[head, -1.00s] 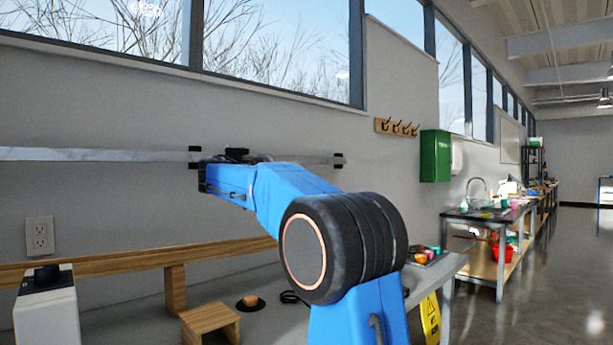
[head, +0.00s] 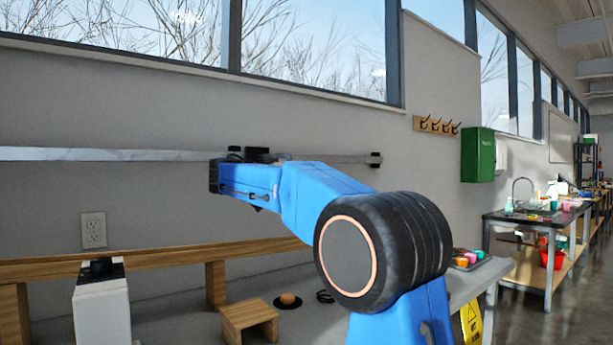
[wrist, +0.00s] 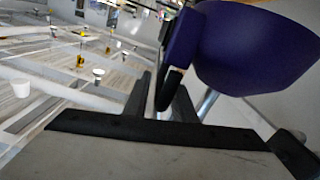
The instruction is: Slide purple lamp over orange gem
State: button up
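The purple lamp (wrist: 255,50) fills the upper right of the wrist view, very close to my gripper (wrist: 160,88). The gripper's two dark fingers stand close together, with a slim black part between or just beyond them; I cannot tell whether they grip it. The lamp is not visible in the head view, where my blue arm (head: 245,180) reaches the wall rail (head: 120,154). The orange gem (head: 288,298) appears as a small orange-brown lump on a black disc on the bench, below and right of the arm's end.
A small wooden stand (head: 248,318) is left of the gem. A white box with a black top (head: 102,305) stands further left. A long wooden shelf (head: 160,258) runs along the wall. A tray of coloured cups (head: 468,258) is at the bench's right end.

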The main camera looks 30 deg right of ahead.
jog(key=shift+a, duration=0.1)
jog(key=s+a, duration=0.1)
jog(key=a, duration=1.6)
jog(key=shift+s+a, duration=0.1)
jog(key=s+d+f+n+t+y, duration=0.1)
jog(key=s+d+f+n+y, duration=0.35)
jog(key=s+f, duration=0.55)
jog(key=s+d+f+n+t+y, duration=0.1)
jog(key=s+d+f+n+y, duration=0.25)
jog(key=s+f+n, duration=0.6)
jog(key=s+a+f+y, duration=0.3)
jog(key=s+f, duration=0.3)
jog(key=f, duration=0.3)
jog(key=s+a+f+t+y, duration=0.1)
jog(key=s+a+f+y, duration=0.2)
jog(key=s+f, duration=0.3)
jog(key=s+a+f+n+y, duration=0.1)
jog(key=s+a+f+y, duration=0.3)
jog(key=f, duration=0.8)
jog(key=shift+s+a+f+t, duration=0.15)
jog(key=shift+s+a+t, duration=0.15)
jog(key=shift+s+a, duration=0.55)
jog(key=shift+s+d, duration=0.15)
jog(key=shift+d, duration=0.1)
